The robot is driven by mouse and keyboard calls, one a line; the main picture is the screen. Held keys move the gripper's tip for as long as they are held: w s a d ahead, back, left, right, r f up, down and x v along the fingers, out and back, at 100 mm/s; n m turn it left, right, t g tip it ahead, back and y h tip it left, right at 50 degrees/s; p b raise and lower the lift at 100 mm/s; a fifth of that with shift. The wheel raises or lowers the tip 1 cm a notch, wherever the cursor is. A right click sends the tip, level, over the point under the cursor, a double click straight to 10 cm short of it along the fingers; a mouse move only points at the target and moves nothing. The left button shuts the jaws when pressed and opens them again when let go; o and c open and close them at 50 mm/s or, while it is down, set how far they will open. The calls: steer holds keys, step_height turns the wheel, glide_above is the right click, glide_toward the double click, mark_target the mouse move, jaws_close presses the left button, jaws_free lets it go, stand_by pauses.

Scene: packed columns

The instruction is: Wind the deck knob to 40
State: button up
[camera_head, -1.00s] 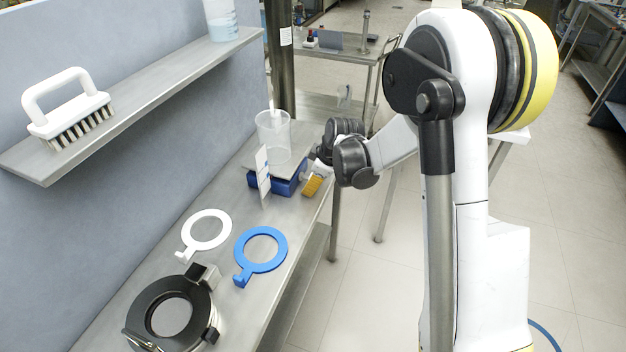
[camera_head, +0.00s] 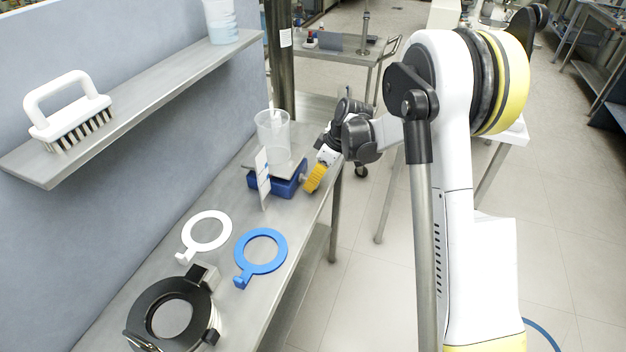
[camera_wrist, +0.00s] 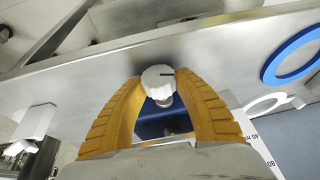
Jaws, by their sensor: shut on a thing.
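The blue jack (camera_head: 288,188) stands on the bench with a flat metal deck (camera_head: 284,165) on top. A clear beaker (camera_head: 272,136) stands on the deck. In the head view my gripper (camera_head: 310,183) mostly hides the knob. I cannot read the deck's height.
A white ring (camera_head: 206,231), a blue ring (camera_head: 262,251) and a black round clamp device (camera_head: 172,310) lie nearer on the bench (camera_head: 225,195). A shelf (camera_head: 150,98) above holds a white brush (camera_head: 70,118) and a container (camera_head: 221,22). Open floor lies right of the bench.

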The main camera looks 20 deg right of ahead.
steer(key=shift+f+g+y, duration=0.1)
steer(key=shift+g+y, duration=0.6)
steer(key=shift+g, duration=0.2)
steer(key=shift+m, duration=0.3)
steer(key=o, duration=1.2)
steer(key=v, duration=1.2)
steer(key=shift+w+d, duration=0.2)
